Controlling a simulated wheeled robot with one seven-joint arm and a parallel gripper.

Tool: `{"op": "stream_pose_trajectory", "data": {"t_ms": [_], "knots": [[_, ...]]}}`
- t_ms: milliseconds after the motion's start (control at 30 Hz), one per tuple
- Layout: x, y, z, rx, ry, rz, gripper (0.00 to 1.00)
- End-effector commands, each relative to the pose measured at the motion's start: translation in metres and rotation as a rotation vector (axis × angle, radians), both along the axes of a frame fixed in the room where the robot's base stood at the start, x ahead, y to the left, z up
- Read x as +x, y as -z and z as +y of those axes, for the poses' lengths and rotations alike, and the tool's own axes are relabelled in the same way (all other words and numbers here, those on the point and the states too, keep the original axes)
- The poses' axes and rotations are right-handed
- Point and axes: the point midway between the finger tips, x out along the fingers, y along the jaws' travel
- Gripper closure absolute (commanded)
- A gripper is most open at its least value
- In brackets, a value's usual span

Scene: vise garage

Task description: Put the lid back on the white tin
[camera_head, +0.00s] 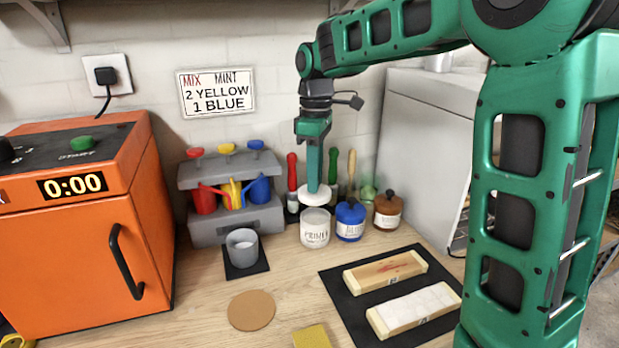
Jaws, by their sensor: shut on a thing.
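The white tin (315,232) stands upright on the bench, left of a blue tin. A white round lid (313,196) is right above the tin's mouth in the picture. My gripper (313,187) points straight down and is shut on the lid from above. The lid looks roughly level. A dark band shows between lid and tin, so the lid seems slightly above the rim; I cannot tell whether they touch at the back. The lid's grip is hidden between the fingers.
A blue tin (350,221) and a brown tin (387,211) stand close on the right. A grey cup (242,248) sits on a dark mat at left. A grey rack (225,225) with small cans is behind. A black mat (345,300) with two blocks lies in front.

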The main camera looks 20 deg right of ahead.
Motion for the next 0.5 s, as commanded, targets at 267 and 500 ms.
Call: {"op": "stream_pose_trajectory", "data": {"t_ms": [267,500], "knots": [[0.000,0.009,-0.003,0.000,0.004,0.001,1.00],[0.000,0.029,-0.003,0.000,0.004,0.001,1.00]]}}
